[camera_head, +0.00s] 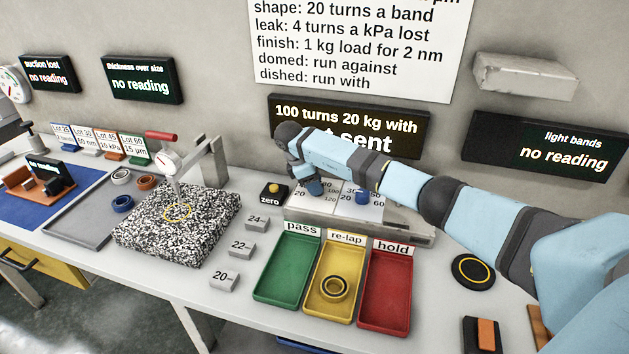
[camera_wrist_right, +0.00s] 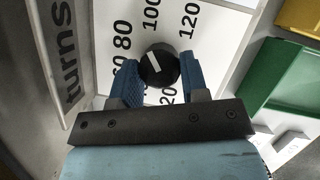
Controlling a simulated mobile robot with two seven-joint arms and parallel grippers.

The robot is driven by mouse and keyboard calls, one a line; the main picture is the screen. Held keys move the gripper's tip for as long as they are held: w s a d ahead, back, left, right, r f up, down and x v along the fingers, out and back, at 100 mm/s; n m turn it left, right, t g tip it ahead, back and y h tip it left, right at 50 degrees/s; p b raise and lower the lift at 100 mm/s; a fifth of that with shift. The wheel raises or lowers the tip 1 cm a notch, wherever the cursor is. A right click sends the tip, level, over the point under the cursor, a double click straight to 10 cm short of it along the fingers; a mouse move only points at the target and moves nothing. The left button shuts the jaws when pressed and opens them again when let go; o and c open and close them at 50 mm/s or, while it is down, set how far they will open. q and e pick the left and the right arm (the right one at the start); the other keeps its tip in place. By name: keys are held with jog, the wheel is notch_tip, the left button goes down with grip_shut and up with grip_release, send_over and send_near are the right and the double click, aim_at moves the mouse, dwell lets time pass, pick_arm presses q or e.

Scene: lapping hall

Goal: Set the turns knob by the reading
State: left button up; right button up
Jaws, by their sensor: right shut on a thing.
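The turns knob (camera_wrist_right: 158,68) is black with a white pointer bar. My left gripper is out of view.
Green pass (camera_head: 275,298), yellow re-lap (camera_head: 322,306) and red hold (camera_head: 372,317) trays lie before the panel. A ring (camera_head: 334,277) lies in re-lap. The zero button (camera_head: 273,199) and speckled granite block (camera_head: 205,235) are left. The wall chart (camera_head: 360,75) says "20 turns a band".

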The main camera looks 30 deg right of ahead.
jog(key=shift+r+m+g+p, duration=0.1)
jog(key=shift+m+g+p, duration=0.2)
jog(key=shift+m, duration=0.6)
jog(key=shift+m+y, duration=0.3)
jog(key=o, duration=0.8)
jog(key=shift+o, duration=0.7)
jog(key=shift+w, duration=0.1)
